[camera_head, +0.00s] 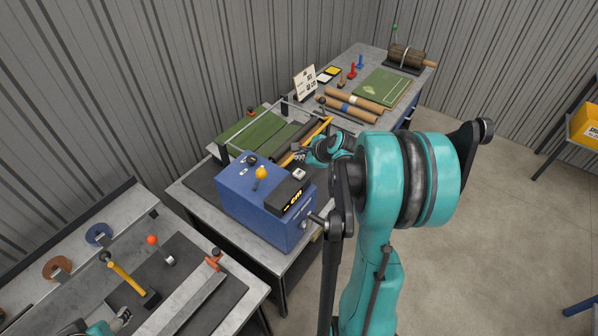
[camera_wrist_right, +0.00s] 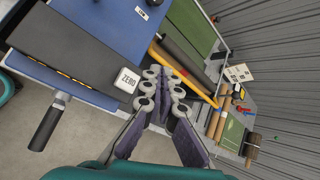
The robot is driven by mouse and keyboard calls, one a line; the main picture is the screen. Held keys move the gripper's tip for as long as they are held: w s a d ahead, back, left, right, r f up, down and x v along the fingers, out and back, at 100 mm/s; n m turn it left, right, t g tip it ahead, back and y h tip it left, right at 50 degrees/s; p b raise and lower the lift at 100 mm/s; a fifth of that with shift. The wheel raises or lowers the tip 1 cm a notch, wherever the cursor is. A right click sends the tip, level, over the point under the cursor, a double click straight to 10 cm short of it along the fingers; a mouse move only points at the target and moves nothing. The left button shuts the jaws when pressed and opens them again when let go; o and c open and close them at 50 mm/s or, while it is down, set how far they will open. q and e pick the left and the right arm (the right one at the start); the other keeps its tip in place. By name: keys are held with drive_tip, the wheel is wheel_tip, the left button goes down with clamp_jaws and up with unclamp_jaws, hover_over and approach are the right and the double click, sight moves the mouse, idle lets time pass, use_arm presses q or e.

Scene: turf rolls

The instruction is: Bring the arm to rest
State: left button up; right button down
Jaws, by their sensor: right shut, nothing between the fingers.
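My teal right arm (camera_head: 412,180) reaches over the middle bench. Its gripper (camera_head: 300,154) is small in the head view, behind the blue machine (camera_head: 248,202) and near the yellow bar (camera_head: 318,131). In the right wrist view the fingers of the right gripper (camera_wrist_right: 166,88) are shut and empty. They are beside the white ZERO button (camera_wrist_right: 127,80) on the blue machine. My left gripper (camera_head: 122,318) only just shows at the bottom left, over the near bench; its fingers are too small to read.
Green turf (camera_head: 256,132) lies on the middle bench behind the machine. Brown rolls (camera_head: 354,99) and a green mat (camera_head: 382,90) lie on the far bench. A yellow-handled hammer (camera_head: 127,278) lies on the near bench.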

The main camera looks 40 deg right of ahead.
idle(0.6)
drive_tip(key=a+f+n+b, duration=0.1)
drive_tip(key=a+n+b, duration=0.1)
drive_tip(key=a, duration=0.1)
drive_tip(key=s+a+f+n+b, duration=0.1)
drive_tip(key=a+f+n+b, duration=0.1)
drive_tip(key=a+b, duration=0.1)
drive_tip(key=a+f+n+b, duration=0.1)
drive_tip(key=a+n+b, duration=0.1)
drive_tip(key=a+b, duration=0.1)
drive_tip(key=shift+s+a+f+n+g+y, duration=0.25)
drive_tip(key=shift+s+f+n+g+y, duration=0.05)
drive_tip(key=shift+s+f+g, duration=0.1)
drive_tip(key=s+a+f+n+g+b, duration=0.1)
drive_tip(key=s+a+f+n+b, duration=1.4)
drive_tip(key=n+b, duration=0.4)
drive_tip(key=a+f+n, duration=0.1)
drive_tip(key=a, duration=0.1)
drive_tip(key=shift+s+a+f+n, duration=0.25)
drive_tip(key=shift+s+a+n, duration=0.05)
drive_tip(key=shift+a+n, duration=0.1)
